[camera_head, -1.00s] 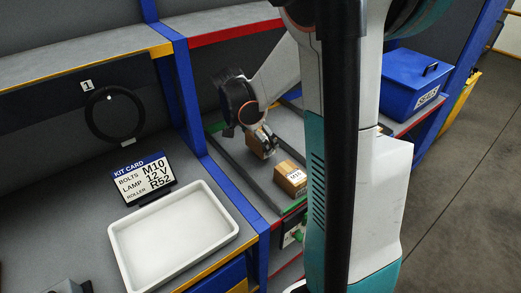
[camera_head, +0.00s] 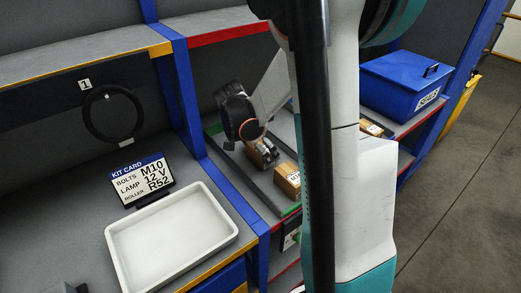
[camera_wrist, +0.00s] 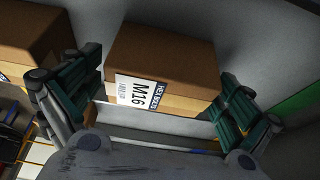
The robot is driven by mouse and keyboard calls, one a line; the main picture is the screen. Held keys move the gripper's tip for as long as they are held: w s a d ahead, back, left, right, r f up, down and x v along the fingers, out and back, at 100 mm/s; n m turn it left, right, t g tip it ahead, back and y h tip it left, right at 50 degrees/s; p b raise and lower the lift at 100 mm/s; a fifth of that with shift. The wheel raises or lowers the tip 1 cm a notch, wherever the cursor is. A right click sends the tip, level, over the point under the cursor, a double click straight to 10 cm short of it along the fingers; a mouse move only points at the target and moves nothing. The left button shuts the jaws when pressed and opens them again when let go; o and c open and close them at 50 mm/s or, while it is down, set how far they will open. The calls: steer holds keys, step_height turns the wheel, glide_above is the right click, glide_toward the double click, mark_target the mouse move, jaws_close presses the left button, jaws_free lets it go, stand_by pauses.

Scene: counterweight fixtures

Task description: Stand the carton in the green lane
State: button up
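A brown carton (camera_wrist: 165,60) labelled "M16 HEX BOLTS" lies between the fingers of my gripper (camera_wrist: 160,98) in the wrist view. One finger is close to each end of it; I see no clear grip, and contact is hard to tell. In the head view my gripper (camera_head: 266,152) is low over this carton (camera_head: 254,158), which it partly hides. A green strip (camera_wrist: 297,104) shows at the right in the wrist view. In the head view, green marks (camera_head: 291,210) edge the near end of the shelf bay bounded by dark rails.
A second carton (camera_head: 287,183) stands nearer, partly behind my arm; a carton shows at the wrist view's upper left (camera_wrist: 30,45). Another carton (camera_head: 372,128) is right of my arm, beside a blue lidded box (camera_head: 400,90). A white tray (camera_head: 170,240) and kit card (camera_head: 142,180) are left.

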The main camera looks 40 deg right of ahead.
steer(key=p+v, duration=0.4)
steer(key=v, duration=0.8)
steer(key=shift+r, duration=0.25)
